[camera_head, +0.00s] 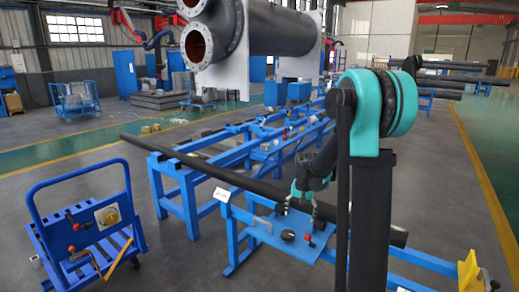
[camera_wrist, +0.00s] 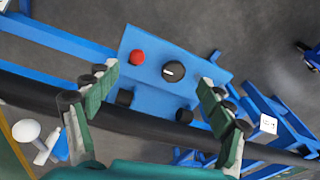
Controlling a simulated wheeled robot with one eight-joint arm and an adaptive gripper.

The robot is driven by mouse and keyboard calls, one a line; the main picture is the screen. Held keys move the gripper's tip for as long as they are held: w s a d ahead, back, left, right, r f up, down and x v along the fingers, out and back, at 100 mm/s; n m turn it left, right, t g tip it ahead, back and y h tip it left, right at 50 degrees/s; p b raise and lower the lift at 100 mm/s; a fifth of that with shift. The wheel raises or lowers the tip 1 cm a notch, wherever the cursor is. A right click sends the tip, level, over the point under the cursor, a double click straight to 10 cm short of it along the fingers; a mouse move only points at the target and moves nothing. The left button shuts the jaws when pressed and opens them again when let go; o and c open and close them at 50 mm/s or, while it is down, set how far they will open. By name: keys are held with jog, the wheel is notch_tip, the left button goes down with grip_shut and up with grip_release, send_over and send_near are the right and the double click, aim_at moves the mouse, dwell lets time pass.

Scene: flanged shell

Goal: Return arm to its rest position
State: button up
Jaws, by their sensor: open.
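My gripper (camera_head: 301,208) hangs at the end of my arm, pointing down above a blue control plate (camera_head: 268,232). In the wrist view my gripper (camera_wrist: 160,80) has its two green-padded fingers spread wide with nothing between the pads. The plate (camera_wrist: 158,92) lies below and beyond the fingertips. It carries a black round knob (camera_wrist: 173,71) with a white mark and a red ball knob (camera_wrist: 137,57). My arm is bent, with its lower part reaching down and left from the tall dark upright link. The exact gap to the plate is hard to tell.
A long dark pipe (camera_head: 215,165) runs past the plate on blue stands (camera_head: 180,190); it also crosses the wrist view (camera_wrist: 140,122). A blue cart (camera_head: 85,235) stands at left. A large grey flanged shell (camera_head: 270,30) is behind. Floor between cart and stands is clear.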

jog(key=s+d+n+t, duration=0.1)
jog(key=s+n, duration=0.1)
jog(key=s, duration=1.1)
jog(key=s+d+f+n+t, duration=0.1)
jog(key=s+n, duration=0.1)
jog(key=s, duration=1.2)
jog(key=shift+s+d+f+n+t, duration=0.2)
jog(key=shift+f+n+t, duration=0.05)
jog(key=shift+n+t, duration=0.05)
jog(key=shift+c, duration=0.5)
